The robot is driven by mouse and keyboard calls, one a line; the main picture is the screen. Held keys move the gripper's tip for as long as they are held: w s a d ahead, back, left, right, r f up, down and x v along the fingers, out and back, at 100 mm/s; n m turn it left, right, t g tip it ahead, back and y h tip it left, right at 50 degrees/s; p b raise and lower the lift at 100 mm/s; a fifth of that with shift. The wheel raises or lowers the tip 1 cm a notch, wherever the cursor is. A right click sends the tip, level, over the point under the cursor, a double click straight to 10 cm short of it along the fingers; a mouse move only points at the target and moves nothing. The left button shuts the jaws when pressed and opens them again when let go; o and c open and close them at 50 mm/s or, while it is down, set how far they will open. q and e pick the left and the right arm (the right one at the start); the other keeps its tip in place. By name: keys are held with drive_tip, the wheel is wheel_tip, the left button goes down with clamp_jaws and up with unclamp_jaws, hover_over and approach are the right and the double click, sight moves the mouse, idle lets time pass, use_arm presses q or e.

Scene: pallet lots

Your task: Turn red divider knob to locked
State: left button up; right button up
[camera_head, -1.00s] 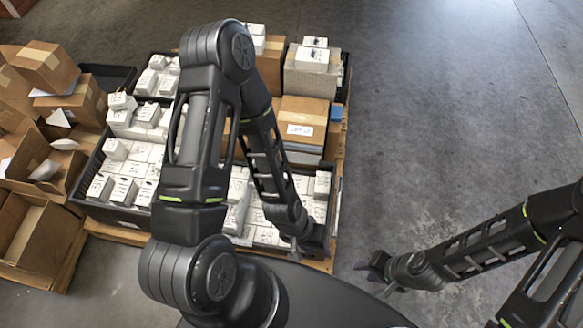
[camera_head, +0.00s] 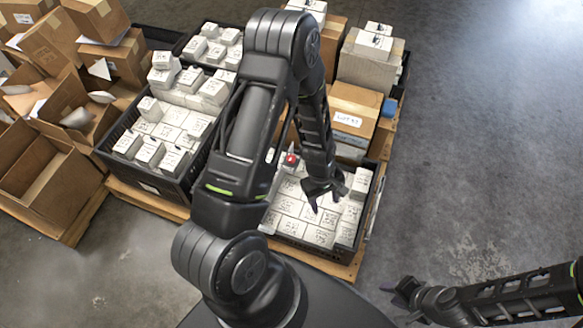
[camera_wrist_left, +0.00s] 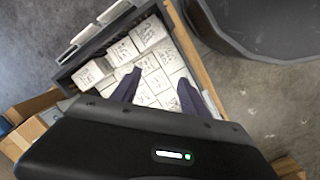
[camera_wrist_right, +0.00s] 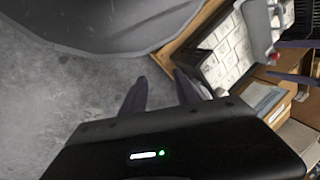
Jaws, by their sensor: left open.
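The red knob (camera_head: 291,159) shows in the head view as a small red spot at the back of the front-right crate section, just right of my left arm. Part of its surroundings is hidden by that arm, and its setting cannot be read. My left gripper (camera_head: 327,195) is open and empty above the white boxes, to the right of and nearer than the knob. The left wrist view shows its spread fingers (camera_wrist_left: 158,92) over white boxes, with no red knob in sight. My right gripper (camera_head: 398,288) is open and empty over the floor; its fingers (camera_wrist_right: 161,85) stand apart.
Black crates (camera_head: 186,186) of white boxes stand on a wooden pallet (camera_head: 150,204). A brown carton (camera_head: 352,104) stands behind the front-right section. Open cartons (camera_head: 60,180) crowd the left. The floor (camera_head: 480,150) on the right is clear.

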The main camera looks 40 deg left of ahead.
use_arm(q)
drive_tip(key=w+a+f+n+b, duration=0.4)
drive_tip(key=a+f, duration=0.1)
drive_tip(key=a, duration=0.1)
drive_tip(key=r+n+y+b, duration=0.2)
drive_tip(key=n+b, duration=1.1)
drive_tip(key=n, duration=0.1)
hover_over(291, 157)
drive_tip(key=shift+d+f, duration=0.2)
drive_tip(key=shift+d, duration=0.05)
drive_tip(key=shift+a+r, duration=0.15)
drive_tip(key=shift+r, duration=0.15)
use_arm(e)
wheel_tip(291, 157, down, 20)
drive_tip(key=w+d, duration=0.1)
drive_tip(key=shift+w+f, duration=0.25)
drive_tip(key=shift+w, duration=0.05)
use_arm(q)
drive_tip(key=shift+f, duration=0.1)
wheel_tip(291, 157, down, 7)
drive_tip(key=b, duration=0.3)
drive_tip(key=shift+r, duration=0.2)
drive_tip(key=shift+f, duration=0.55)
use_arm(e)
drive_tip(key=f, duration=0.3)
drive_tip(key=shift+w+f+t, duration=0.3)
drive_tip(key=shift+f, duration=0.05)
